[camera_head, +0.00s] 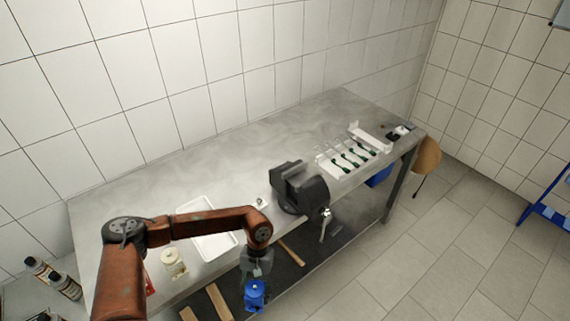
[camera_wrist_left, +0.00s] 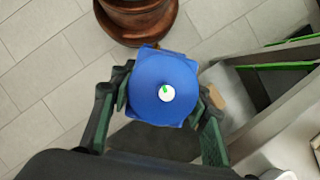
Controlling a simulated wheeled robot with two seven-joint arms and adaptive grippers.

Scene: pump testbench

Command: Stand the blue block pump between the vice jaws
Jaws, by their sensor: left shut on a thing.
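The blue block pump (camera_head: 255,294) is held by my left gripper (camera_head: 256,270) in front of the table's front edge, below the arm's wrist. In the left wrist view the pump (camera_wrist_left: 152,80) shows its blue round top with a white and green centre, between the two fingers of the left gripper (camera_wrist_left: 160,100). The dark vice (camera_head: 300,188) stands at the table's front edge, to the right of and above the pump in the head view. The pump is apart from the vice. My right gripper is not in view.
The metal table (camera_head: 150,195) has a white tray (camera_head: 208,250) and a cream pump-like part (camera_head: 173,263) on its left. A white rack (camera_head: 345,160) with several green-handled tools stands at right. Wooden pieces (camera_head: 218,302) lie on the lower shelf. The table's back is clear.

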